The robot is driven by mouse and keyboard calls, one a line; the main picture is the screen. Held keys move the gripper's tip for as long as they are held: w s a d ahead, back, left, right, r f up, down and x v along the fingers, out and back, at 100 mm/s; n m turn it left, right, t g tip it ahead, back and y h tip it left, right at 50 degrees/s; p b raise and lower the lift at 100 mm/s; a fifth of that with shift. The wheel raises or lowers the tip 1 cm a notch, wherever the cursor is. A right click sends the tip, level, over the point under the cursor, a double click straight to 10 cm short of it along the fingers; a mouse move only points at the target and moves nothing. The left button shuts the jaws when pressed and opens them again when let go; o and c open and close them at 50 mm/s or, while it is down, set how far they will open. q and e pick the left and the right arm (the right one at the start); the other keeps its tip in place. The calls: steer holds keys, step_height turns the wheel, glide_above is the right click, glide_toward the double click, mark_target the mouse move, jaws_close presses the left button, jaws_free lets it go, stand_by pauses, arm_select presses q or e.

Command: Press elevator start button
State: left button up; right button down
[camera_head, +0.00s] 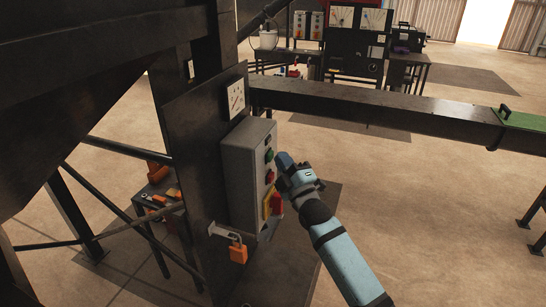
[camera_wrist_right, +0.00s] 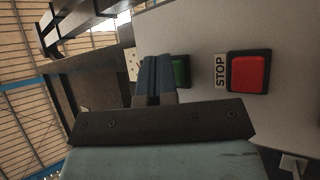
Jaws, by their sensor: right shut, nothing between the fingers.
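The grey control box (camera_head: 240,172) is mounted on the dark post in the head view. Its green button (camera_head: 269,156) is on the front face, above a red button (camera_head: 269,177). My right gripper (camera_head: 282,160) is shut and empty, its fingertips just to the right of the green button. In the right wrist view the shut fingers (camera_wrist_right: 155,78) partly cover the green button (camera_wrist_right: 181,72). The red button (camera_wrist_right: 249,73) beside the STOP label is clear of them. I cannot tell whether the fingertips touch the green button. My left gripper is not in view.
A red and yellow switch (camera_head: 272,204) sits low on the box. An orange padlock (camera_head: 238,253) hangs below it. A white gauge (camera_head: 236,98) is above the box. A dark beam (camera_head: 370,110) runs to the right behind my gripper. Open floor lies to the right.

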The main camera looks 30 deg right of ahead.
steer(key=shift+w+a, duration=0.1)
stand_by(0.5)
steer(key=shift+s+d+p, duration=0.3)
steer(key=shift+s+d, duration=0.25)
steer(key=shift+s, duration=0.1)
steer(key=shift+s+d+p, duration=0.55)
steer(key=shift+s+d, duration=1.1)
steer(key=shift+s, duration=0.25)
